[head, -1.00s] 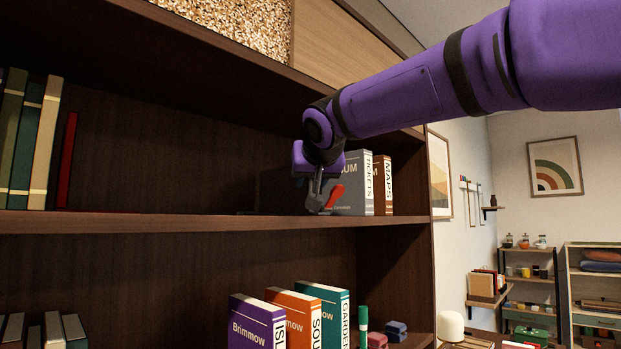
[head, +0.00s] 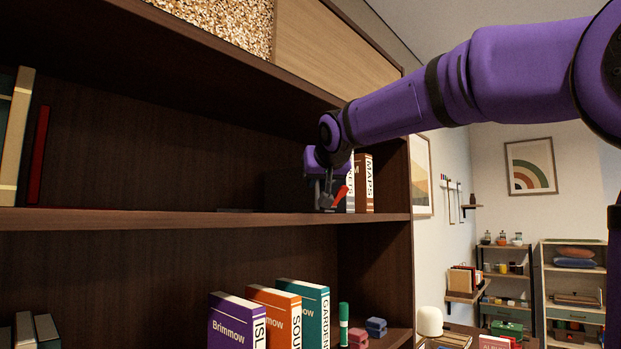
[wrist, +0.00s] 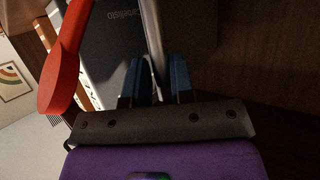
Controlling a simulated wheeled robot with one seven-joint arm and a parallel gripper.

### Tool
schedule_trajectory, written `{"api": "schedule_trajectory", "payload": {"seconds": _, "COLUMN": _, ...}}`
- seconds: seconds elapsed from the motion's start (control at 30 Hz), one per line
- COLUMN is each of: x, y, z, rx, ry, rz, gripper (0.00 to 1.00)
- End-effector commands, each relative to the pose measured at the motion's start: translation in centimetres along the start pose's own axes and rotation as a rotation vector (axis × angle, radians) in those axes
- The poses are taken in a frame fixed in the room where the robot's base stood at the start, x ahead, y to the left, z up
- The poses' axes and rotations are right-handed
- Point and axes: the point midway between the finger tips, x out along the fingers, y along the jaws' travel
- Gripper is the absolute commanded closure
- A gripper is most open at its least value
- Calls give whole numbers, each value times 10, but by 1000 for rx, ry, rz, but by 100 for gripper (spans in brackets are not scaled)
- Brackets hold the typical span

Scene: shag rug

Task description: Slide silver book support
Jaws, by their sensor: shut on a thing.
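My gripper (head: 326,200) is at the front of the upper shelf, just left of the upright books. In the wrist view its blue fingertips (wrist: 154,82) are shut on the narrow silver book support (wrist: 153,35). Only its edge shows there; my gripper hides most of it in the head view. A grey book (wrist: 112,45) stands close beside it in the wrist view. A red round-ended piece (wrist: 62,75) is next to my gripper; I cannot tell what it is attached to.
A white-and-brown MAPS book (head: 364,185) stands near the shelf's right side wall. The upper shelf (head: 150,219) is mostly bare to the left, up to a thin red book (head: 38,155). Several books, including a purple one (head: 236,325), stand on the shelf below.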

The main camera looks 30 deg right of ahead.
Motion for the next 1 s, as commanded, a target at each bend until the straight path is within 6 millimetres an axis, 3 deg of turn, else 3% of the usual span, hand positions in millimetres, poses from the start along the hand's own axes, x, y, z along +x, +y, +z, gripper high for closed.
{"api": "schedule_trajectory", "payload": {"seconds": 0.17, "x": 0, "y": -2, "z": -1, "rx": -3, "ry": 3, "rz": -3, "gripper": 100}}
{"api": "schedule_trajectory", "payload": {"seconds": 0.2, "x": 0, "y": -2, "z": -1, "rx": -3, "ry": 3, "rz": -3, "gripper": 71}}
{"api": "schedule_trajectory", "payload": {"seconds": 0.27, "x": 0, "y": -2, "z": -1, "rx": -2, "ry": 3, "rz": -3, "gripper": 61}}
{"api": "schedule_trajectory", "payload": {"seconds": 0.67, "x": -9, "y": -1, "z": 0, "rx": 0, "ry": 2, "rz": -1, "gripper": 61}}
{"api": "schedule_trajectory", "payload": {"seconds": 1.0, "x": -70, "y": -1, "z": -1, "rx": 0, "ry": 4, "rz": -2, "gripper": 61}}
